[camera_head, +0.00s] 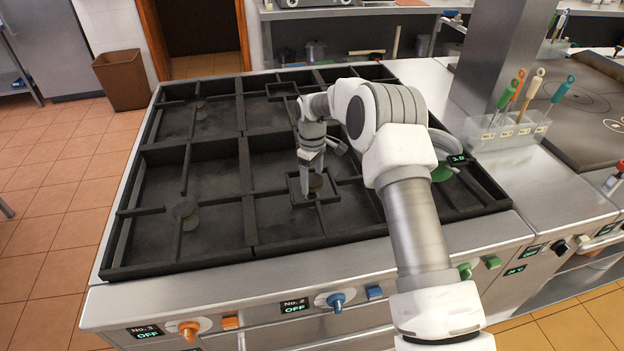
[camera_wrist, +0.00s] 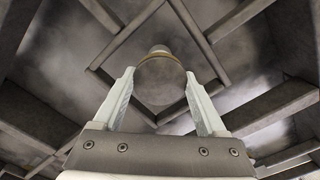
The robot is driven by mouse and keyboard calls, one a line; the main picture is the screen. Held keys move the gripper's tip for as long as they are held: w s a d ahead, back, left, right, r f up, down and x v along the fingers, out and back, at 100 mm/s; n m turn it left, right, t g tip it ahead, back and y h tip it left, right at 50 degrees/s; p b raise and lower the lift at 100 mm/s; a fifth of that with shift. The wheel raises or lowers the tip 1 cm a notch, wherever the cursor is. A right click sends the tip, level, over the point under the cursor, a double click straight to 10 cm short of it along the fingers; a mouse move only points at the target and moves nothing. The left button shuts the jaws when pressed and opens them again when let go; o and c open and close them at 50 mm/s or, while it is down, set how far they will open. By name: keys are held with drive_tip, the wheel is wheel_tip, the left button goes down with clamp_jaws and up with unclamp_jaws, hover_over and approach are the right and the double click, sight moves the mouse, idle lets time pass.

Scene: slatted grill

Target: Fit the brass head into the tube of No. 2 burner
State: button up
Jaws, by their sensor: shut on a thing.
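My gripper (camera_head: 312,185) is over the front middle grate section, above the No. 2 label (camera_head: 294,304). Its fingers reach down at the small square opening (camera_head: 334,193) of the grate. The brass head (camera_head: 317,181) is between the fingers. In the wrist view my gripper (camera_wrist: 160,88) has one finger on each side of the head (camera_wrist: 160,82), which shows a round grey-brown face and a brass-coloured rim. A small rounded piece shows just past the rim; I cannot tell whether it belongs to the head or the tube. The tube of No. 2 burner is not clearly visible.
Dark raised grate bars (camera_head: 190,150) surround the square opening. Another burner (camera_head: 184,210) sits in the left section. A blue knob (camera_head: 337,300) and an orange knob (camera_head: 190,329) are on the front panel. A utensil holder (camera_head: 505,134) stands at right.

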sight(312, 189)
drive_tip(key=shift+f+b, duration=1.4)
drive_tip(key=shift+f, duration=0.55)
drive_tip(key=o, duration=1.5)
wheel_tip(312, 189, up, 17)
drive_tip(key=shift+r, duration=0.2)
